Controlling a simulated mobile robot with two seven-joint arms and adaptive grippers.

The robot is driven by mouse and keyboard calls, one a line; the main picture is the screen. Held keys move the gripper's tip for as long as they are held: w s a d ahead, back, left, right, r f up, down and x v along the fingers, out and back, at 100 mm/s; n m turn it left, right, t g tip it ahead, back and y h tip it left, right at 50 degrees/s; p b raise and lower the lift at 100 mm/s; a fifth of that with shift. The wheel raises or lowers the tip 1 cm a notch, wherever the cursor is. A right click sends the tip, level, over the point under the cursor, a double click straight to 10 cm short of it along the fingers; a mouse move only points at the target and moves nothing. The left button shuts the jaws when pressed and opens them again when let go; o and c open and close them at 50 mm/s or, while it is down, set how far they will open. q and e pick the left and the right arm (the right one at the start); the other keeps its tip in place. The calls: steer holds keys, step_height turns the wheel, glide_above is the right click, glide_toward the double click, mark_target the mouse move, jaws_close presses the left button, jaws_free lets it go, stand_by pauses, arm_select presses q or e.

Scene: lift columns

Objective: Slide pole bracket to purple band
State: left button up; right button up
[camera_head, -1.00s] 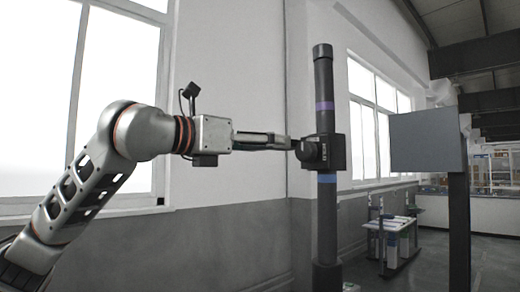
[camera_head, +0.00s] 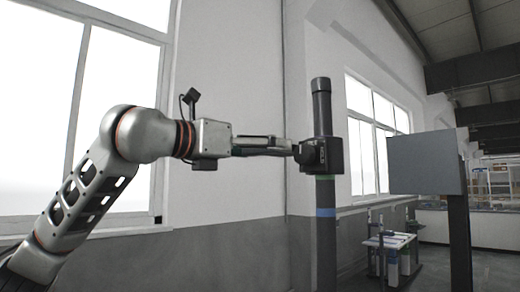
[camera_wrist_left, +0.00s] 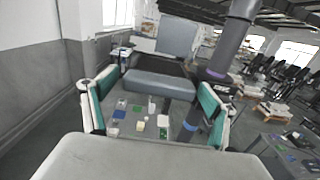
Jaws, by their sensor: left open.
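The dark pole (camera_head: 322,108) stands upright, with the black pole bracket (camera_head: 331,154) around it. A green band (camera_head: 325,178) shows just below the bracket and a blue band (camera_head: 326,212) lower down. No purple band shows in the head view; in the wrist view a purple band (camera_wrist_left: 216,75) shows on the pole. My left gripper (camera_head: 286,147) reaches the bracket's round knob (camera_head: 306,153) from the left. In the wrist view its teal-padded fingers (camera_wrist_left: 152,108) are apart, with a grey-blue bar between them. Contact with the bracket cannot be told. My right gripper is out of view.
A grey panel (camera_head: 428,162) on a dark post stands to the right of the pole. A white table (camera_head: 389,240) is behind. The wall with windows (camera_head: 377,130) is at the back. Open space lies around the pole's upper part.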

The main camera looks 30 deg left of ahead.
arm_select(q)
steer(key=v, duration=1.2)
